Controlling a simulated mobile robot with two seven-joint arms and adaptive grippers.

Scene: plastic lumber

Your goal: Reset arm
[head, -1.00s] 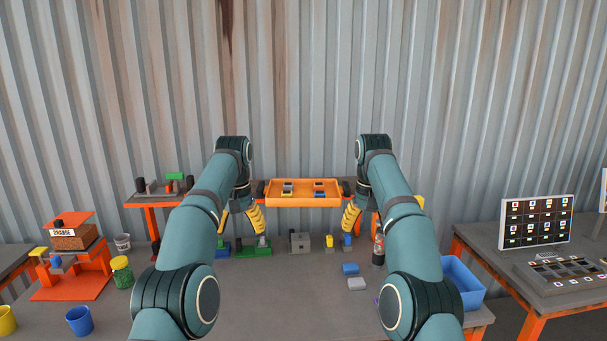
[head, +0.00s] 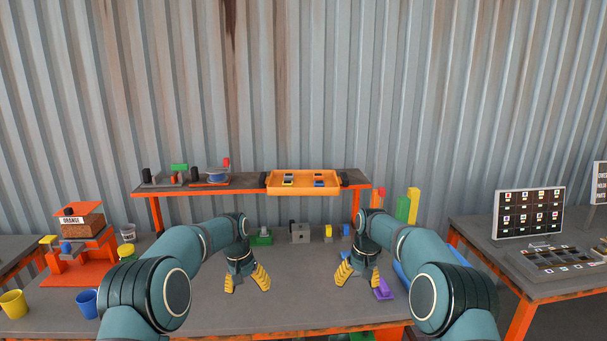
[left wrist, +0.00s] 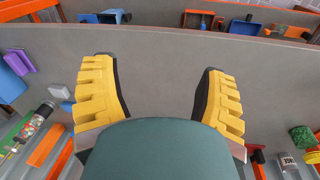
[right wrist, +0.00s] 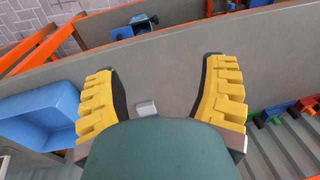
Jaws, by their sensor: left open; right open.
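My left gripper (head: 248,284) is in the head view over the front middle of the grey table (head: 300,300). It points down, its yellow fingers apart with nothing between them. The left wrist view shows the same open fingers (left wrist: 161,75) with bare table between them. My right gripper (head: 359,281) hangs to its right, also open and pointing down. A purple piece (head: 383,289) lies close beside its right finger. In the right wrist view the fingers (right wrist: 161,75) are apart, and a small grey block (right wrist: 146,108) shows between them, below on the table.
An orange tray (head: 303,193) sits on the raised shelf behind. An orange stand (head: 80,268), yellow cup (head: 13,303) and blue cup (head: 86,303) are at left. A blue bin (right wrist: 45,105) is near my right gripper. A sign panel (head: 529,212) stands on the right table.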

